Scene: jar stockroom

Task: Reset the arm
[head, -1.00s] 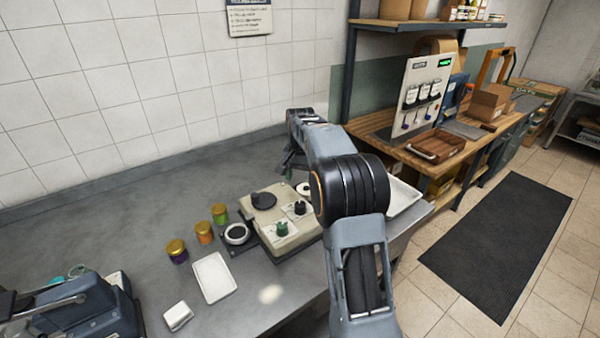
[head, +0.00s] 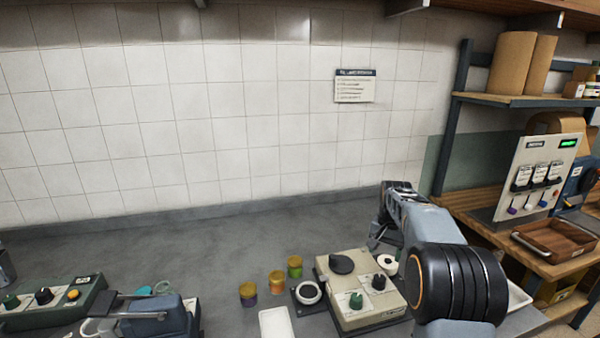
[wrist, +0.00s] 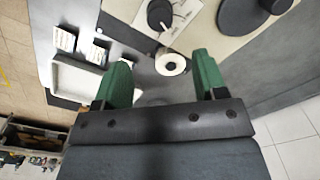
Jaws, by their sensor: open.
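My gripper (wrist: 162,82) is open, its two green fingers apart with nothing between them in the wrist view. In the head view my arm reaches over the right part of the grey counter (head: 190,245), and its end (head: 382,240) hangs beside the beige machine (head: 338,262). A white roll with a dark core (wrist: 170,64) lies beyond the fingertips in the wrist view. It also shows in the head view (head: 388,262), next to the machine.
Several small gold-lidded jars (head: 277,275) stand left of the machine. A white tray (head: 275,322) lies in front of them. A green control box (head: 50,305) and a blue-grey device (head: 155,318) are at the left. The counter's back is clear. A wooden tray (head: 555,240) is on the right bench.

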